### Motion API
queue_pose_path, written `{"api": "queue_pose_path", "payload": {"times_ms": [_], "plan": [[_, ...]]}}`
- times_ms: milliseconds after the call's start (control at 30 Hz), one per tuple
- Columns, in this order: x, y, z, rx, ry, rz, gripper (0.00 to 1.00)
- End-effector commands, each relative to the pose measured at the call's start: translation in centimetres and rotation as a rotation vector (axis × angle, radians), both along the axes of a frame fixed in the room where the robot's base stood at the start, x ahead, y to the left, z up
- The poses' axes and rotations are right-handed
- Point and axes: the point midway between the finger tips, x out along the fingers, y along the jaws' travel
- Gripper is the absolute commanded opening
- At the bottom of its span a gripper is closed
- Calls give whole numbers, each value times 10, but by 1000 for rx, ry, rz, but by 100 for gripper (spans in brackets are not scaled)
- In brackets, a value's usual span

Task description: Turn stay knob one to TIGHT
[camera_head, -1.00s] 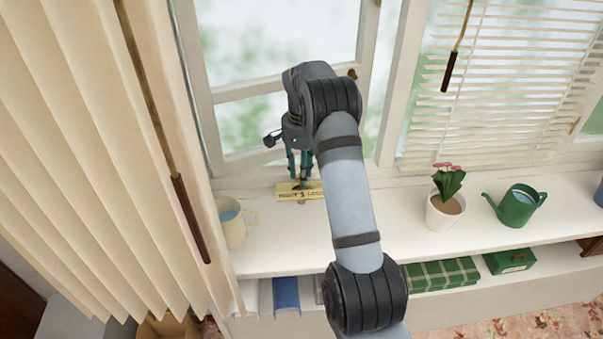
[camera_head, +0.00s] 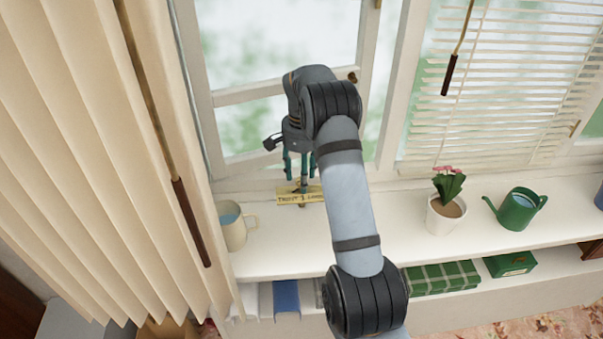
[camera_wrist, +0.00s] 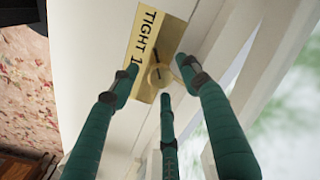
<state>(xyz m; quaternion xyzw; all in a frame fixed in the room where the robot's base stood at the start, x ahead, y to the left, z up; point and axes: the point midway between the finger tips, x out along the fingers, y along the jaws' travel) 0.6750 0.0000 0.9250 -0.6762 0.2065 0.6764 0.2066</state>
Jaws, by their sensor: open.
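The stay knob (camera_wrist: 160,76) is a small round brass-coloured knob in the wrist view, on a yellow plate (camera_wrist: 150,35) printed "TIGHT" and "1". In the head view the same plate (camera_head: 290,199) lies on the white sill below the window, its right part hidden by my arm. My gripper (camera_wrist: 161,78) has teal fingers spread apart around the knob, with visible space between them. My gripper (camera_head: 301,165) also shows above the plate in the head view. A dark mark shows by the knob, but I cannot tell its setting. Contact is not visible.
A cream mug (camera_head: 234,232) stands left of the plate, near the curtain (camera_head: 90,150). A potted plant (camera_head: 444,214) and green watering can (camera_head: 517,212) stand to the right. A blind cord handle (camera_head: 449,73) hangs at the upper right.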

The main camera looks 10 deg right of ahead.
Motion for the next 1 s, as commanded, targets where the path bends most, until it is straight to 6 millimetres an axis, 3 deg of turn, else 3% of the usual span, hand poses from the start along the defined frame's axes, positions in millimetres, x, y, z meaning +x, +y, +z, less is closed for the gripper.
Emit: {"api": "queue_pose_path", "payload": {"times_ms": [167, 600, 800, 1000], "plan": [[1, -1, 14, -1, -4, -1, 46], [1, -1, 101, -1, -4, 0, 46], [1, 0, 118, 0, -2, 1, 46], [0, 0, 120, -1, -1, 1, 46]]}}
